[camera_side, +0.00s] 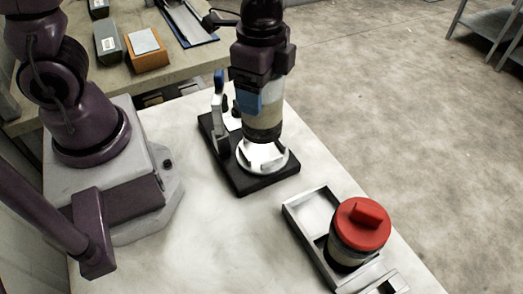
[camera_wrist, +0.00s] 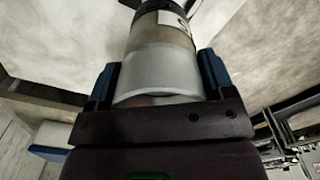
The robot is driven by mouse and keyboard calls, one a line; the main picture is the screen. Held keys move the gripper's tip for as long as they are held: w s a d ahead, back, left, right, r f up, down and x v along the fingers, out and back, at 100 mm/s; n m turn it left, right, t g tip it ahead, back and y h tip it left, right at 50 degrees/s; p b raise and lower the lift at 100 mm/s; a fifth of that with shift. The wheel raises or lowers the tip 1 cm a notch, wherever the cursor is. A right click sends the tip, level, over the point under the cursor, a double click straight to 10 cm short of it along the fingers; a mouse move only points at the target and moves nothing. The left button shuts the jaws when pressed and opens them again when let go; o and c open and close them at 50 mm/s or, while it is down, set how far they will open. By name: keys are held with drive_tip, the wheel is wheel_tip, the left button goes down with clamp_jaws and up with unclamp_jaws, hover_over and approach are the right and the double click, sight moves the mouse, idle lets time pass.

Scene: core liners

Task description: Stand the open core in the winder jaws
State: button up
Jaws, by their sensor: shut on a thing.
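The open core (camera_side: 264,119), a beige cylinder with a black lower band, is upright in my gripper (camera_side: 252,98). In the wrist view the core (camera_wrist: 160,68) fills the space between the two blue fingers. The winder jaws (camera_side: 262,158) are a bright white round chuck with raised blocks on a black base (camera_side: 262,186). The core's lower end is right over the chuck and overlaps its back part in the side view. I cannot tell whether it touches the chuck or hangs just above it. The core's top is hidden by my gripper.
A second core with a red lid (camera_side: 362,224) stands in a grey metal tray (camera_side: 291,213) at the front right. A grey upright with a blue top (camera_side: 219,92) rises from the black base, left of the core. The white table (camera_side: 205,235) is clear at front left.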

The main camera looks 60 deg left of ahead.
drive_tip(key=a+n, duration=0.1)
drive_tip(key=w+a+n, duration=0.1)
drive_tip(key=shift+w+a+r+n, duration=0.1)
drive_tip(key=shift+w+r+n, duration=0.1)
drive_tip(key=shift+n, duration=0.7)
wheel_tip(320, 180, down, 10)
drive_tip(key=shift+r, duration=0.1)
